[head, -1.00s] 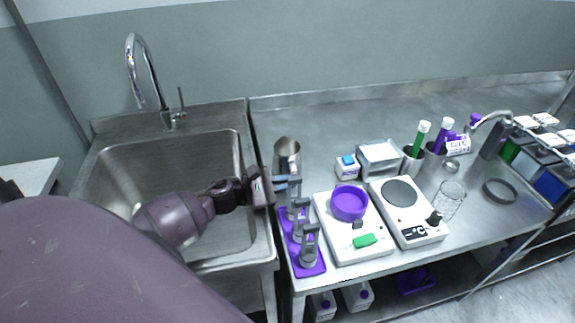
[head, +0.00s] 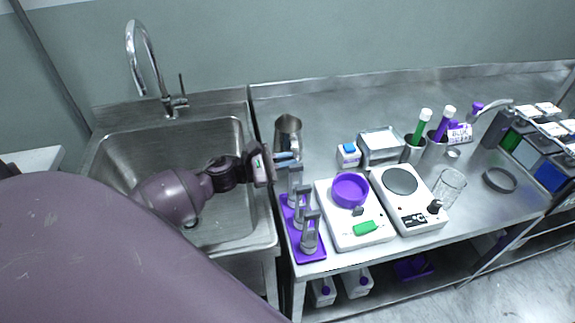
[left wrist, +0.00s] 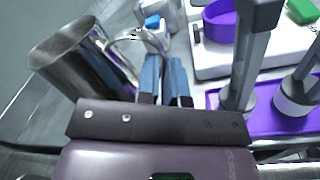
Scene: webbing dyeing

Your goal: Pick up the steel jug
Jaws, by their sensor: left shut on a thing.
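The steel jug (head: 288,133) is a shiny open-topped vessel at the left end of the steel bench, beside the sink. In the left wrist view the jug (left wrist: 80,62) is at the left, looking tilted, with its handle (left wrist: 150,38) reaching right. My left gripper (head: 293,159) comes in over the sink. Its blue-grey fingers (left wrist: 165,82) are shut on the jug's handle. The fingers and stands hide the jug's lower part in the head view, so I cannot tell whether its base touches the bench. My right gripper is out of view.
A purple rack (head: 303,240) with grey clamp stands is close in front of the gripper. A white scale (head: 345,232) with a purple bowl (head: 350,188) and a hot plate (head: 420,215) stand to the right. The sink (head: 125,160) is left. The bench behind is clear.

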